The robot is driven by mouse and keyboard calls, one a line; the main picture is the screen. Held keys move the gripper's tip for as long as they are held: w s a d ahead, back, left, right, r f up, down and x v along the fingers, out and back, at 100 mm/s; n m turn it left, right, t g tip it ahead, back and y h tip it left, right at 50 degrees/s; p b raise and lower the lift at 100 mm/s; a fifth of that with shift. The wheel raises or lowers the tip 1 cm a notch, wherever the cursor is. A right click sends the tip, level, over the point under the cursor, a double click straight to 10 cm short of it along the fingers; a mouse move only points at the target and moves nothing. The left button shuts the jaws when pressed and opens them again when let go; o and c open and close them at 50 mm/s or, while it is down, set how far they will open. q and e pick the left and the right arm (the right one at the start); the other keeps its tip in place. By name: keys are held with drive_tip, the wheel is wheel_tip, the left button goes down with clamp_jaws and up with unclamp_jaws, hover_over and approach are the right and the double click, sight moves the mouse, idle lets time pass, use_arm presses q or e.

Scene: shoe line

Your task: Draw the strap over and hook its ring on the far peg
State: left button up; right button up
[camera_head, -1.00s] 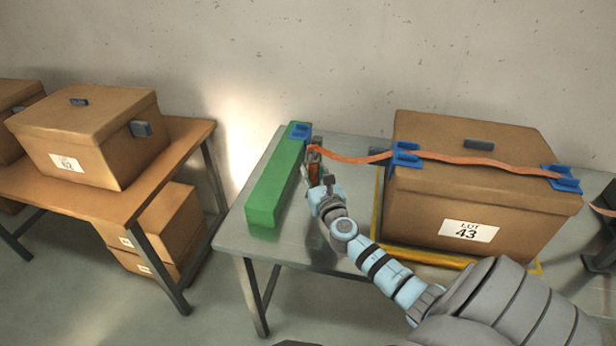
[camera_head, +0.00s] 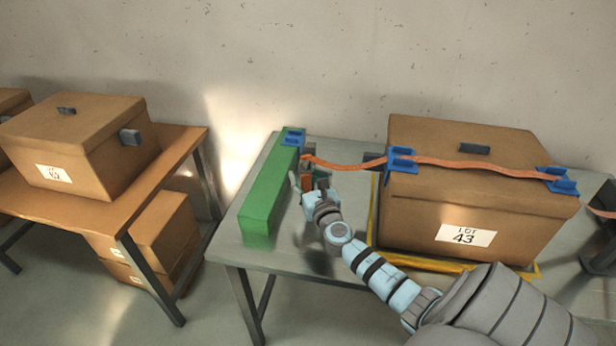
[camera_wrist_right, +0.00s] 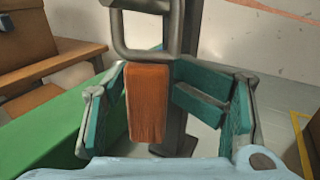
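The orange strap (camera_head: 462,164) runs over the lidded box (camera_head: 462,205) through two blue guides and on left to the far end of the green block (camera_head: 266,195). Its end tab (camera_wrist_right: 148,102) hangs below a grey metal ring (camera_wrist_right: 116,35) in the right wrist view. A dark grey post (camera_wrist_right: 182,75) stands right behind the ring; I cannot tell for sure whether the ring sits on a peg. My right gripper (camera_head: 308,184) is open beside the green block. Its teal-padded fingers are apart on both sides of the tab. My left gripper is not in view.
Blue guides (camera_head: 400,160) sit on the box's left edge and right edge (camera_head: 557,181). A blue bracket (camera_head: 293,137) tops the green block's far end. Yellow tape (camera_head: 374,215) borders the box. A wooden bench (camera_head: 100,209) with boxes stands at left.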

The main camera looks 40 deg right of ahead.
drive_tip(key=shift+d+f, duration=0.1)
drive_tip(key=shift+f, duration=0.05)
drive_tip(key=shift+s, duration=0.2)
drive_tip(key=v, duration=1.2)
